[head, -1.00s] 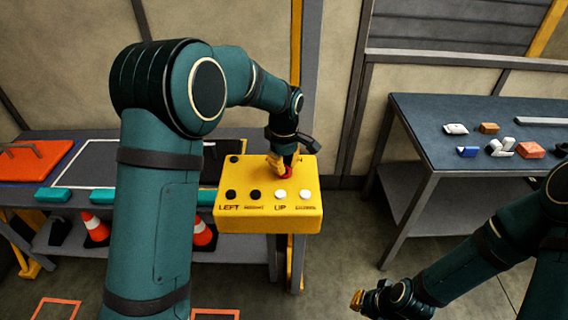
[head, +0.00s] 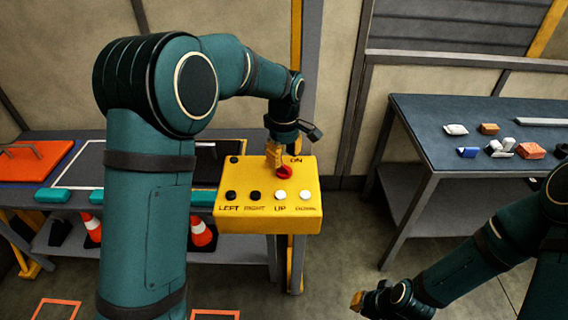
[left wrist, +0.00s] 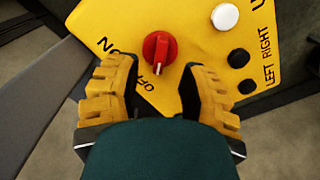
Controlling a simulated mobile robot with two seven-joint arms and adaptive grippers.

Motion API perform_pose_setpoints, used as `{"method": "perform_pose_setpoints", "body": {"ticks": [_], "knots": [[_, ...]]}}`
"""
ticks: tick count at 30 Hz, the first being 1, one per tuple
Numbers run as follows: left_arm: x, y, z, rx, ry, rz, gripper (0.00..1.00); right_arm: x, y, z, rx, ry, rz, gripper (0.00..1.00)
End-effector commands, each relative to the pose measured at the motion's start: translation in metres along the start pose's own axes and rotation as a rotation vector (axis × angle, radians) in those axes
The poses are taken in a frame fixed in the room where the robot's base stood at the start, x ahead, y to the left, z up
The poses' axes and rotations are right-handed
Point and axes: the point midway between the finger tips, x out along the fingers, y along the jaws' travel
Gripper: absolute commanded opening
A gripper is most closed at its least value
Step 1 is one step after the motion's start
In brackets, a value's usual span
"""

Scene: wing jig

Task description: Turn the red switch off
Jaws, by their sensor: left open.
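The red switch (head: 284,172) is a round knob on top of the yellow control box (head: 268,215). In the left wrist view the red knob (left wrist: 160,48) has a white mark that points down, towards the side of the OFF label (left wrist: 145,84). The ON label (left wrist: 108,47) lies to its left. My left gripper (head: 274,160) is just behind and left of the knob in the head view. In the left wrist view its open fingers (left wrist: 158,72) lie either side of and below the knob, apart from it. My right gripper (head: 357,300) hangs low at the bottom right, away from the box.
The box also carries black and white buttons (head: 279,195). A bench with an orange plate (head: 30,165) stands behind my left arm, with traffic cones (head: 202,232) below. A blue table (head: 420,125) with small parts stands at the right. Open floor lies between.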

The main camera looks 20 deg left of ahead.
Motion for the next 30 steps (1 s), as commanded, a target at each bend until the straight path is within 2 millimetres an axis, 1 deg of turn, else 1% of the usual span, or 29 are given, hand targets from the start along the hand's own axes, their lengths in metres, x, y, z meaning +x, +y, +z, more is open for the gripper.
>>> {"method": "perform_pose_setpoints", "body": {"ticks": [1,6,9,12,18,30], "knots": [[-0.012,0.001,0.000,0.000,0.001,0.004,0.41,0.000,0.000,0.000,0.000,0.000,0.000,0.00],[-0.046,0.001,0.000,0.000,0.001,0.003,0.41,0.000,0.000,0.000,0.000,0.000,0.000,0.00],[-0.062,0.000,0.000,-0.001,0.001,0.002,0.41,0.000,0.000,0.000,0.000,0.000,0.000,0.00],[-0.073,0.000,0.000,-0.001,0.000,0.000,0.41,0.000,0.000,0.000,0.000,0.000,0.000,0.00],[-0.082,0.000,0.000,0.000,0.000,-0.002,0.41,0.000,0.000,0.000,0.000,0.000,0.000,0.00],[-0.082,0.000,0.000,0.000,-0.001,-0.002,0.41,0.000,0.000,0.000,0.000,0.000,0.000,0.00]]}}
